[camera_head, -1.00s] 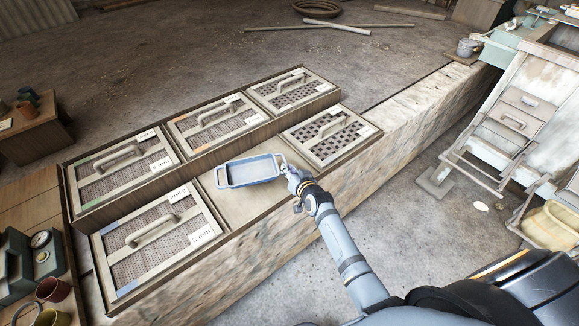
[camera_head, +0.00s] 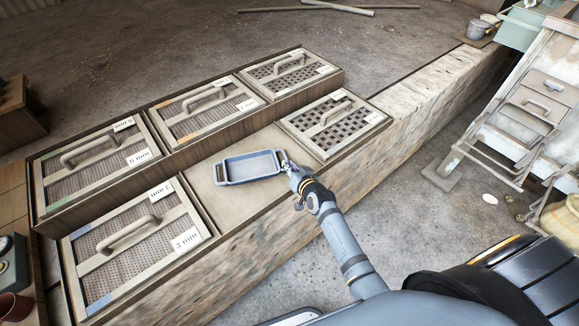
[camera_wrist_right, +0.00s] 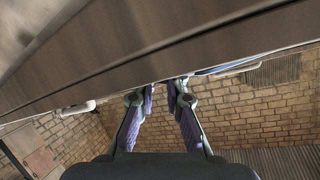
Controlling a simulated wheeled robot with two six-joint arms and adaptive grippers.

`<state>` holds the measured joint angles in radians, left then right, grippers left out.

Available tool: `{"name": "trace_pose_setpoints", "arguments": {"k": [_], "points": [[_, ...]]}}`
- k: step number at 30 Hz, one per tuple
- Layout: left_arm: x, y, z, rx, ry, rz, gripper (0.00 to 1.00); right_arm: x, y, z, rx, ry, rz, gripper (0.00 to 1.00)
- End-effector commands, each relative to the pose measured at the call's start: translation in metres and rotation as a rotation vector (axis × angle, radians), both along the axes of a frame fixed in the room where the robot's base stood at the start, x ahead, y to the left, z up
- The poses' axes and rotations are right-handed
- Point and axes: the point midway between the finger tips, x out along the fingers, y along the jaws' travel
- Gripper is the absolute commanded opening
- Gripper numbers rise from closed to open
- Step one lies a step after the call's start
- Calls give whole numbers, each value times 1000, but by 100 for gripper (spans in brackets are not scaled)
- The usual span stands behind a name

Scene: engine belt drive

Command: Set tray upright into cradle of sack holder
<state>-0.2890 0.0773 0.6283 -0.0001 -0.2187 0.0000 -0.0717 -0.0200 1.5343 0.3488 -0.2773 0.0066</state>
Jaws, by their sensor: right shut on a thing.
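The tray (camera_head: 250,167) is a shallow blue-grey rectangular pan with a raised rim and end handles. In the head view it appears face up, over the bare part of the bench. My right gripper (camera_head: 289,167) is shut on its right end, at the handle. I cannot tell whether the tray rests on the bench or hangs just above it. In the wrist view the gripper's fingers (camera_wrist_right: 161,90) reach up to a dark edge, and the grip itself is hard to see. No sack holder cradle can be made out for certain. My left gripper is not in view.
Several handled sieve boxes (camera_head: 103,245) flank the bare bench top (camera_head: 230,205). A pale slatted frame (camera_head: 500,165) stands at the right, with a tan bulging thing (camera_head: 563,222) at the right edge. The floor (camera_head: 430,215) between bench and frame is mostly clear.

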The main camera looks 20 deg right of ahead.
Motion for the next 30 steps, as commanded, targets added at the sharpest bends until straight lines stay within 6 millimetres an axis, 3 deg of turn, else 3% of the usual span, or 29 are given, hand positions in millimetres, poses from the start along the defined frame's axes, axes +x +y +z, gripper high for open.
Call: {"name": "trace_pose_setpoints", "arguments": {"k": [4, 5, 6, 15, 18, 30], "points": [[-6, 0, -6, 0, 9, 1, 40, 1, 0, -5, 1, -3, -1, 0], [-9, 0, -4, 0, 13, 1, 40, 1, 0, -3, 0, -2, 0, 16], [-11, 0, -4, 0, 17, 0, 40, 1, 0, -3, 0, -2, -1, 22], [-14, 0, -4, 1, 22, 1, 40, 0, 0, -3, 0, 0, 0, 22], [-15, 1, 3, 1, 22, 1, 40, 0, 0, 5, 0, -1, 0, 22], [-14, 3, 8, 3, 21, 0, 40, -84, -9, 33, -1, 1, 1, 22]]}}
